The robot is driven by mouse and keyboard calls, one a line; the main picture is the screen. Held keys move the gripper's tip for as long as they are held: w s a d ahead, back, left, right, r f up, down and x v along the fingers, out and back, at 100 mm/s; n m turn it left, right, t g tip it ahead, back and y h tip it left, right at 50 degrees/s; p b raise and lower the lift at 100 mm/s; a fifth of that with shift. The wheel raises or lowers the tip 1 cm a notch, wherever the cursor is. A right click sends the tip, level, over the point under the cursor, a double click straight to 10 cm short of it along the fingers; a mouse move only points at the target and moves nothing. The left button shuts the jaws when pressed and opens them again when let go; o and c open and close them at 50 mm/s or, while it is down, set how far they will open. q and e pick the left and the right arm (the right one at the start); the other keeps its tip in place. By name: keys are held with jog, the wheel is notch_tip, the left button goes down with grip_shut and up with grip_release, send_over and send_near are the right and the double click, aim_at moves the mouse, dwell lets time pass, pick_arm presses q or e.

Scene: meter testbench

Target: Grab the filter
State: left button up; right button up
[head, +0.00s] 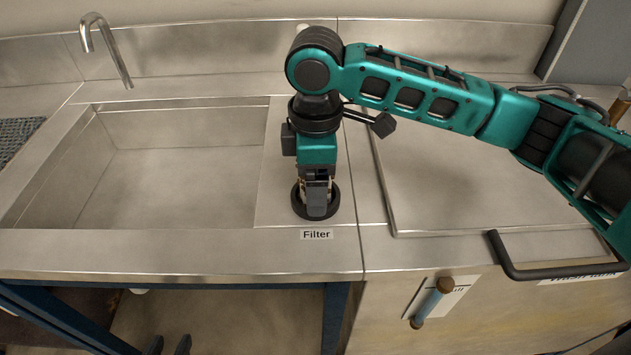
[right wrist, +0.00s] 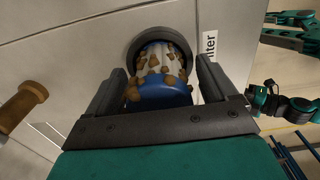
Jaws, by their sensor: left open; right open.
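The filter (right wrist: 160,75) shows in the right wrist view as a blue and white rounded piece with brown patches, standing in a dark round holder (right wrist: 145,40). My right gripper (right wrist: 162,80) is open, with one finger on each side of the filter. In the head view the right gripper (head: 316,192) points down over the black round holder (head: 317,214) behind the "Filter" label (head: 316,235). There it hides the filter. My left gripper (head: 168,344) is open and empty at the bottom edge of the head view, low in front of the bench.
A sink (head: 180,190) with a tap (head: 104,45) lies left of the holder. A raised-edge steel surface (head: 450,190) lies to the right. A black handle (head: 555,272) and a blue handle with brown ends (head: 431,303) stick out from the front.

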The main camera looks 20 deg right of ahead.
jog(key=c, duration=1.2)
jog(key=shift+r, duration=0.1)
